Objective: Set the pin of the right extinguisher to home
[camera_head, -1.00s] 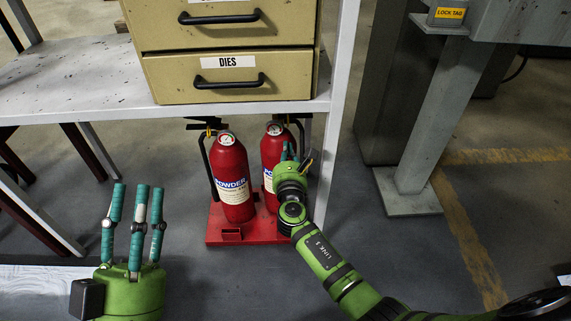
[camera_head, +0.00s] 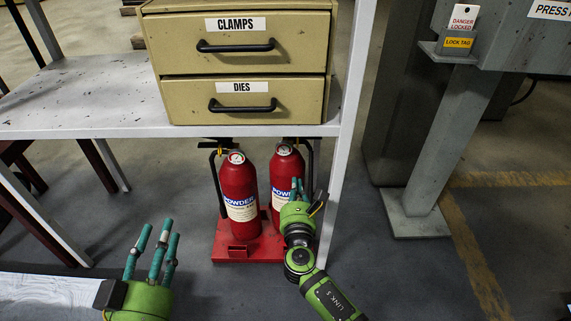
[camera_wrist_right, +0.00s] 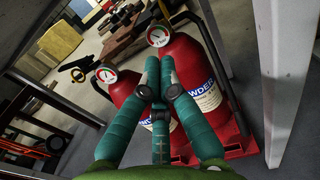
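The right extinguisher (camera_head: 285,166), red with a gauge on top, stands in a red floor stand (camera_head: 232,254) under the shelf; it also shows in the right wrist view (camera_wrist_right: 185,62). Its yellow pin area is too small to make out in the head view and is not clear in the wrist view. The left extinguisher (camera_head: 238,184) stands beside it. My right gripper (camera_head: 298,184) is in front of the right extinguisher's body, below its gauge. In the wrist view its fingertips (camera_wrist_right: 160,62) are together, with nothing seen between them. My left gripper (camera_head: 158,235) is open and empty, lower left.
A shelf (camera_head: 80,100) carries a drawer unit (camera_head: 245,65) above the extinguishers. Its white leg (camera_head: 345,140) stands close right of my right gripper. A grey machine post (camera_head: 432,140) is further right.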

